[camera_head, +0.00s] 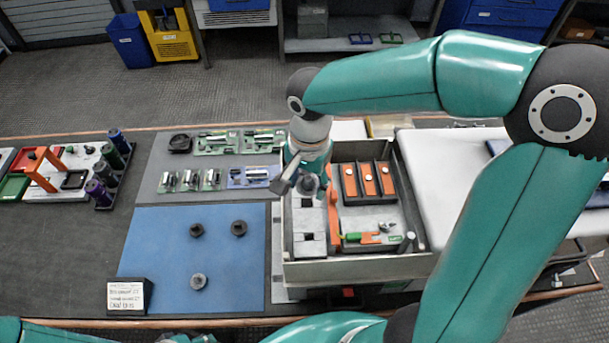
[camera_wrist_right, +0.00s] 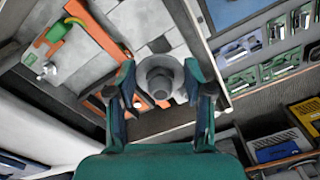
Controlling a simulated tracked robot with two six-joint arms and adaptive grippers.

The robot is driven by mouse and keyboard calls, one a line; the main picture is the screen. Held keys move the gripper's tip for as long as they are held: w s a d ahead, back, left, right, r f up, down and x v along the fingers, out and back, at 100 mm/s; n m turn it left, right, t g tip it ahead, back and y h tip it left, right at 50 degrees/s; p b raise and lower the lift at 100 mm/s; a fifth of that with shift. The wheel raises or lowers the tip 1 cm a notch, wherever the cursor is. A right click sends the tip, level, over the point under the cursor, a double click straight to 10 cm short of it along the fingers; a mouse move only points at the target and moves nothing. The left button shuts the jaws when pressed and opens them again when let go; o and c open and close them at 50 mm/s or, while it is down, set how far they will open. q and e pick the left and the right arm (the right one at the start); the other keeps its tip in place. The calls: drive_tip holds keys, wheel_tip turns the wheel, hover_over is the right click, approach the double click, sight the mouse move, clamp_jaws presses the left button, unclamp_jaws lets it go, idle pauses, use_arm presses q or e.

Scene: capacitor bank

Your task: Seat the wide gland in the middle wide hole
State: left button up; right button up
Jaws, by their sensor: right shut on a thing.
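My right gripper (camera_head: 308,184) is shut on a grey gland, and its fingers also show in the right wrist view (camera_wrist_right: 160,92). The gland (camera_wrist_right: 160,78) has a round, stepped body and sits between the fingertips. It is over the far end of the pale grey hole panel (camera_head: 309,219). Two dark holes show in the panel, a nearer one (camera_head: 308,237) and one just in front of the gripper (camera_head: 306,203). Whether the gland touches the panel cannot be told. Only a sliver of what may be my left gripper (camera_head: 188,339) shows at the bottom edge.
The panel lies in a grey tray (camera_head: 360,271) with raised walls. It also holds orange blocks (camera_head: 368,180) and a green-and-orange part (camera_head: 370,238). A blue mat (camera_head: 160,255) bears two dark glands (camera_head: 196,230) (camera_head: 238,228) and a lighter one (camera_head: 198,281). Circuit boards (camera_head: 212,142) lie behind.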

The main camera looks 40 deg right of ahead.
drive_tip(key=shift+f+b, duration=0.9)
drive_tip(key=shift+f, duration=0.55)
drive_tip(key=shift+a+f+b, duration=0.1)
drive_tip(key=shift+f+b, duration=0.55)
drive_tip(key=shift+f, duration=0.3)
drive_tip(key=shift+f+b, duration=0.4)
drive_tip(key=shift+b, duration=0.15)
drive_tip(key=shift+s, duration=0.1)
drive_tip(key=o, duration=1.2)
drive_tip(key=shift+c, duration=0.2)
drive_tip(key=shift+r, duration=0.1)
